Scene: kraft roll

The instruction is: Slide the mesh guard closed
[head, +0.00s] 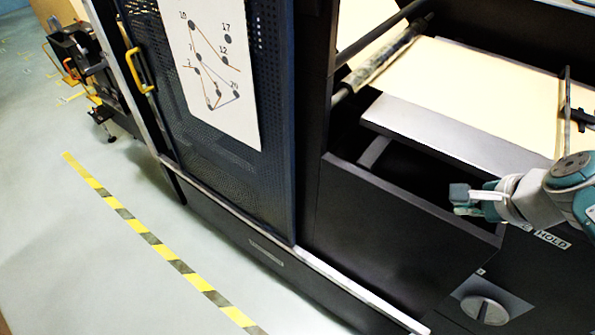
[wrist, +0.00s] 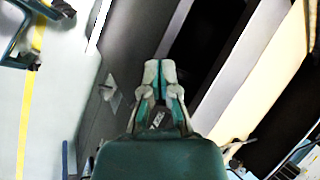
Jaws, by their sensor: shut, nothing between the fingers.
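The mesh guard (head: 272,120) is a dark blue perforated panel on the left half of the machine front in the head view. A white sheet with numbered dots and lines covers part of it. Its yellow handle (head: 138,70) is on the guard's left side. To the right of the guard the machine front is uncovered. My gripper (head: 462,200) is at the right, in front of that uncovered bay, well apart from guard and handle. In the wrist view my gripper (wrist: 160,72) is shut and empty, its fingertips together. I cannot make out the guard there.
A pale rail (head: 335,282) runs along the guard's foot and onward right. Cream paper (head: 490,90) lies over the machine at upper right. A rotary knob (head: 484,309) is below my gripper. Yellow-black floor tape (head: 150,237) crosses clear floor at left.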

